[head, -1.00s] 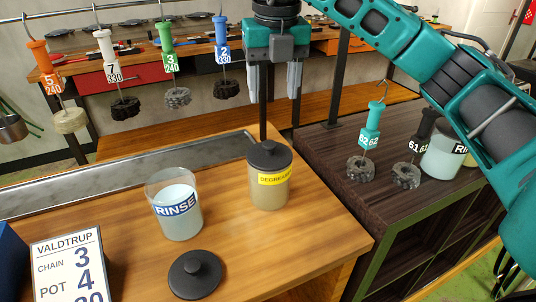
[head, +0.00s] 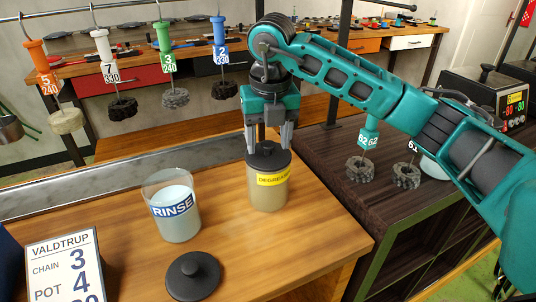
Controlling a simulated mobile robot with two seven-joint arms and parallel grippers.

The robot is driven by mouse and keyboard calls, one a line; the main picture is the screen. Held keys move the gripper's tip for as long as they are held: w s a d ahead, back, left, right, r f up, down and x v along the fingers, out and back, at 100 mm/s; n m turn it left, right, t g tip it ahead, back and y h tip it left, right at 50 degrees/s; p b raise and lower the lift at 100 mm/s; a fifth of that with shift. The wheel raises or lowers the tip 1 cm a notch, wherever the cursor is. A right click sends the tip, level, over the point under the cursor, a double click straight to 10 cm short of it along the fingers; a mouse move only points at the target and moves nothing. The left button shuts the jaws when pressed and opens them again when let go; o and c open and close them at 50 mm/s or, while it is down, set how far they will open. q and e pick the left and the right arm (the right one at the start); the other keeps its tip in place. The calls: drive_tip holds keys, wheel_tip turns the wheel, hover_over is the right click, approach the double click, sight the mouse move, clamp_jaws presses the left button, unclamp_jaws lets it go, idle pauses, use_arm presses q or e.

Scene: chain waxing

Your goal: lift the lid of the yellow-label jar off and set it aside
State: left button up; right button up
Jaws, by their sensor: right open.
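The yellow-label jar (head: 268,192) stands upright on the wooden table, its label reading "DEGREASER" in part. Its dark lid (head: 267,157), with a knob on top, sits on the jar's mouth. My right gripper (head: 267,143) is open and points straight down over the lid, its two grey fingers on either side of the knob. The fingertips look level with the knob; I cannot tell whether they touch it. My left gripper does not show.
A glass RINSE jar (head: 175,217) stands open to the left, and another dark lid (head: 193,275) lies on the table in front. A sign (head: 66,268) stands at the lower left. The table right of the lying lid is bare.

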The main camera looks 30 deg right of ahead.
sight(268, 143)
drive_tip(key=c, duration=1.1)
drive_tip(key=shift+r, duration=0.1)
wheel_tip(268, 143, up, 20)
drive_tip(key=p, duration=0.1)
drive_tip(key=shift+p, duration=0.35)
